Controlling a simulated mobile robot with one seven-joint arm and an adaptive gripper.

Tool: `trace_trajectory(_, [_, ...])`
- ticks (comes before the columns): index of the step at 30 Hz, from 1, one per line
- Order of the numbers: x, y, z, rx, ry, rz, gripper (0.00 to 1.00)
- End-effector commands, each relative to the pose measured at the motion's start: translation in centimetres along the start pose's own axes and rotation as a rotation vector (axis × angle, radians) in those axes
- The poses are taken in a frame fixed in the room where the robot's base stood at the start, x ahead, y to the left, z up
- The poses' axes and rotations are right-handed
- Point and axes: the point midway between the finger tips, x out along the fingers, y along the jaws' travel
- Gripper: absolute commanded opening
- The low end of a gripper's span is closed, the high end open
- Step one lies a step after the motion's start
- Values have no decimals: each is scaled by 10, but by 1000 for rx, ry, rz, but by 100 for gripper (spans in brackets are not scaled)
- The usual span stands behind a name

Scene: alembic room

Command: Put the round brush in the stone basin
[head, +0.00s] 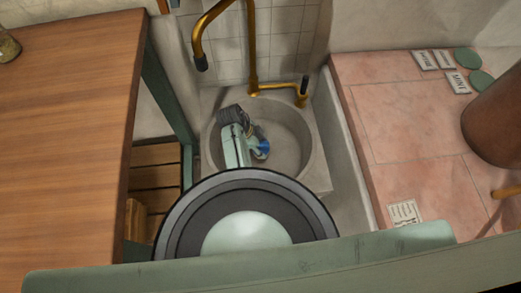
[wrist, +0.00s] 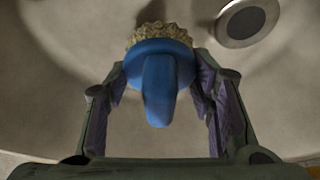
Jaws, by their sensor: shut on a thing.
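The round brush (wrist: 159,80) has a blue body and handle with pale tan bristles, seen in the wrist view. My gripper (wrist: 160,85) is shut on it, one finger on each side of the blue part. The bristles point away from my gripper, toward the basin floor. The stone basin (head: 300,122) is grey and round inside; its floor and metal drain (wrist: 246,20) show beyond the brush. I cannot tell whether the bristles touch the basin floor.
A brass tap (head: 252,60) rises behind the basin, with a lower spout at its back right. A wooden counter (head: 70,110) is on the left. A pink tiled ledge (head: 400,120) with small labels and green discs is on the right, beside a brown vessel (head: 497,120).

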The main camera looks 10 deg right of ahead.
Motion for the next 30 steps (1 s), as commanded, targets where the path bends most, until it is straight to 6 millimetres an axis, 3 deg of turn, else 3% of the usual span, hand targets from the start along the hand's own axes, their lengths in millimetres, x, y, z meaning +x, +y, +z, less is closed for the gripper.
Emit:
trace_trajectory(10, [38, -1, 16, 0, 0, -1, 20])
trace_trajectory(23, [46, -1, 19, 0, 0, -3, 20])
trace_trajectory(24, [46, -1, 20, 0, -1, -2, 50])
trace_trajectory(30, [45, -1, 19, 0, -1, -2, 64])
